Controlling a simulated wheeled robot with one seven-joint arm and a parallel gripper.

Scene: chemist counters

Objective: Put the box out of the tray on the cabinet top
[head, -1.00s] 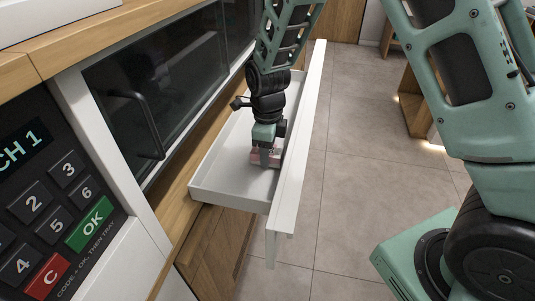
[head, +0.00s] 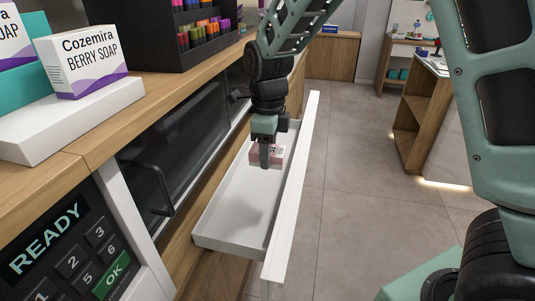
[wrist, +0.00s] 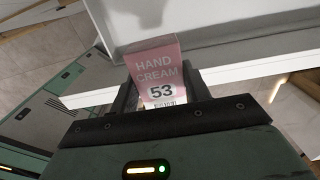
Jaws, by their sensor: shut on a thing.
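The box is a small pink carton (wrist: 158,68) lettered "HAND CREAM 53". My gripper (wrist: 162,92) is shut on it, one finger on each side, in the wrist view. In the head view my gripper (head: 265,157) points down over the open white tray (head: 225,222), with the pink box partly hidden behind it. The box appears raised above the tray floor. The tray is otherwise empty. The wooden cabinet top (head: 120,128) runs along the left, higher than the tray.
A white stand (head: 60,128) with Cozemira Berry Soap boxes (head: 90,60) and a dark rack (head: 165,35) of colourful items occupy the cabinet top. A keypad panel (head: 70,250) reads "READY". A dark glass front with a handle (head: 160,195) lies beside the tray.

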